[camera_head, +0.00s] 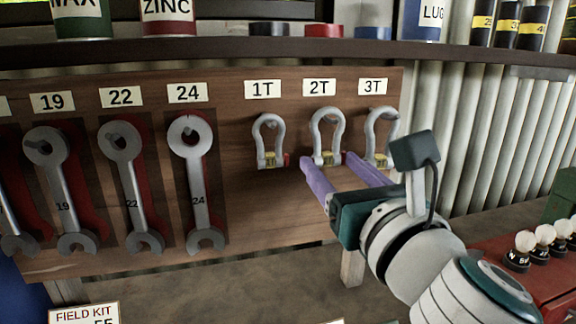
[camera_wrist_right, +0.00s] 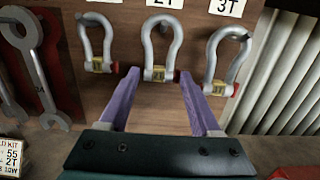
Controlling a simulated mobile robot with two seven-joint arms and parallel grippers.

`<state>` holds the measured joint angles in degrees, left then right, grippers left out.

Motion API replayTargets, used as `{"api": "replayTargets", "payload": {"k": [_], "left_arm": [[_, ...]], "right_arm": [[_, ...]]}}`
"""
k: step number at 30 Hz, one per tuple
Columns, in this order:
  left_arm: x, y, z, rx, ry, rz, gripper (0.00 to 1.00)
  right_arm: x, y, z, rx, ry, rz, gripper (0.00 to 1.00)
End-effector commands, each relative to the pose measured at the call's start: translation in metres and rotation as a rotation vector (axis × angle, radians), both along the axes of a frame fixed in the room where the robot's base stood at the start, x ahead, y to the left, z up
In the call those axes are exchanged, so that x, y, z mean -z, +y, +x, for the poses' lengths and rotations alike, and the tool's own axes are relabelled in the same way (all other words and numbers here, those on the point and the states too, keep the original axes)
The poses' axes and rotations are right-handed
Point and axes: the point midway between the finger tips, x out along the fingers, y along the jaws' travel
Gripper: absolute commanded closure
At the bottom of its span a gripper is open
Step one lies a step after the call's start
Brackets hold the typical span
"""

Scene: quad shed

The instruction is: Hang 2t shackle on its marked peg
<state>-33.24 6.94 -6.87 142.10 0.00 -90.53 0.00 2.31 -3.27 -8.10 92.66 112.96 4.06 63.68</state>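The grey 2T shackle (camera_head: 326,135) hangs on the peg under the 2T label (camera_head: 319,87) on the wooden board. In the right wrist view, the 2T shackle (camera_wrist_right: 161,48) shows its yellow tag and red pin end. My right gripper (camera_head: 327,160) is open, its purple fingers pointing at the board just below the 2T shackle. In the right wrist view, the fingertips (camera_wrist_right: 160,76) stand apart on either side of the shackle's lower end, with nothing seen held between them. My left gripper is not in view.
The 1T shackle (camera_head: 268,140) hangs to the left and the 3T shackle (camera_head: 380,135) to the right, close to my right finger. Several wrenches (camera_head: 195,180) hang further left. A shelf (camera_head: 200,54) with cans runs above. A red case (camera_head: 520,260) stands at right.

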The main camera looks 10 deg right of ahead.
Motion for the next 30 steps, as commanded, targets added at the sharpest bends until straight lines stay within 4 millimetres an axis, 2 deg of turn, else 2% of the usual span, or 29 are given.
{"api": "replayTargets", "payload": {"k": [1, 9, 17, 20, 23, 30], "left_arm": [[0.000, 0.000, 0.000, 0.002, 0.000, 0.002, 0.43], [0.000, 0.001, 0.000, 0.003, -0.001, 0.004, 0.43], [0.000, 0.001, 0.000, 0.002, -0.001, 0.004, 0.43], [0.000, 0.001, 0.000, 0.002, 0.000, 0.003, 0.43], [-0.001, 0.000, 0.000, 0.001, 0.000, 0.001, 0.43], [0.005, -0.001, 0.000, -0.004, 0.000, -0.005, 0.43]], "right_arm": [[0.000, 0.000, 0.000, 0.000, -0.001, 0.000, 0.31], [0.000, 0.000, 0.000, 0.000, 0.000, 0.000, 0.01], [0.001, 0.000, -0.001, 0.000, 0.001, 0.000, 0.01], [0.002, -0.001, -0.007, 0.000, 0.003, 0.000, 0.01], [0.002, -0.002, -0.020, 0.000, 0.002, 0.000, 0.01], [0.007, -0.005, -0.066, 0.000, 0.002, 0.000, 0.01]]}}
